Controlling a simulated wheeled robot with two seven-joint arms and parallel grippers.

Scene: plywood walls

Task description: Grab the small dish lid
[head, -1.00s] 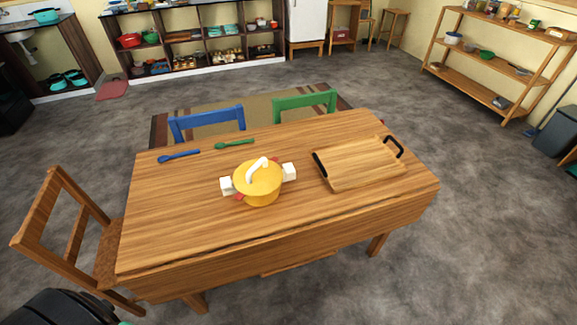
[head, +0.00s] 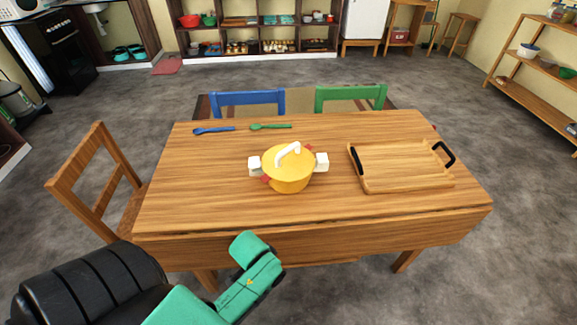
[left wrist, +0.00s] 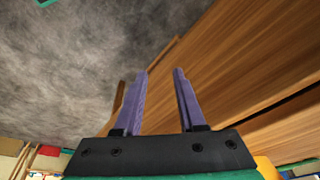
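A yellow pot (head: 288,179) stands on the wooden table, with white side grips and small red parts. Its yellow lid (head: 277,158) sits on top and carries a white arched handle (head: 289,153). My left arm reaches in from the lower left of the head view, short of the table's front edge; its fingers are not clear there. In the left wrist view my left gripper (left wrist: 161,72) has two purple fingers apart with nothing between them. The table edge lies beside it. My right gripper is in neither current view.
A wooden tray with black handles (head: 403,185) lies on the right of the table (head: 210,190). A blue utensil (head: 214,130) and a green utensil (head: 270,126) lie at the back. A wooden chair (head: 97,185) stands at the left; blue and green chairs stand behind.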

